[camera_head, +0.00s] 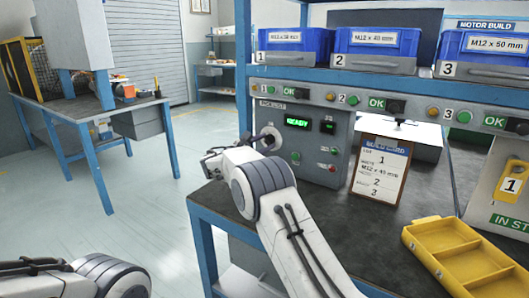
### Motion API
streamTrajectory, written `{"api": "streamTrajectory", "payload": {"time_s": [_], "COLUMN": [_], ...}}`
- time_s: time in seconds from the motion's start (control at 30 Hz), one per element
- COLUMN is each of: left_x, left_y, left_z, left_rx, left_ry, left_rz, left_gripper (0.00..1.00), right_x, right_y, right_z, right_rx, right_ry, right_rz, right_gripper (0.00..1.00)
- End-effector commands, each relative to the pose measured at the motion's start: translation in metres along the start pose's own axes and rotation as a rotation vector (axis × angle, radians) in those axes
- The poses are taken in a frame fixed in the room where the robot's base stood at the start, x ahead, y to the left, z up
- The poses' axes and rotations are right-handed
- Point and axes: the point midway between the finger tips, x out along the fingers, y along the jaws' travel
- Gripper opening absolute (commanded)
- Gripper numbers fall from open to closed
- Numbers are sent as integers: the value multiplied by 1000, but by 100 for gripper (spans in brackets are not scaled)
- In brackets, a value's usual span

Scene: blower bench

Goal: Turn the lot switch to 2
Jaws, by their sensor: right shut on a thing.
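The lot switch (269,135) is a round dial at the left end of the grey control panel (323,152). My right gripper (261,141) comes up to it from the left and is shut on its knob. My gripper and wrist partly cover the dial, so its pointer and setting cannot be read. A green "READY" display (297,122) is lit to the right of the switch, with a small second display beside it. My left arm shows at the bottom left, but its gripper is out of view.
A build card clipboard (380,170) leans right of the panel. A yellow tray (459,256) lies on the dark bench top at the right. Blue bins (375,42) stand on the shelf above a rail of buttons. Open floor lies to the left.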

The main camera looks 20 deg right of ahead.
Motion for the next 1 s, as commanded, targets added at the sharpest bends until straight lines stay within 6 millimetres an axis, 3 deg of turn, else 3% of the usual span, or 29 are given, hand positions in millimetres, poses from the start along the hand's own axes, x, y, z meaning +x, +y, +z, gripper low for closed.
{"api": "streamTrajectory", "payload": {"time_s": [0.03,0.5,1.0], "left_x": [14,76,122], "left_y": [-1,-6,-9], "left_z": [1,4,6], "left_rx": [0,0,0], "left_ry": [0,0,0], "left_rz": [0,0,0], "left_gripper": [50,50,50], "right_x": [0,0,0], "right_y": [-1,0,1], "right_z": [-3,-2,3], "right_rx": [51,498,884], "right_ry": [1,34,61], "right_rz": [5,0,-7], "right_gripper": [0,0,0]}}
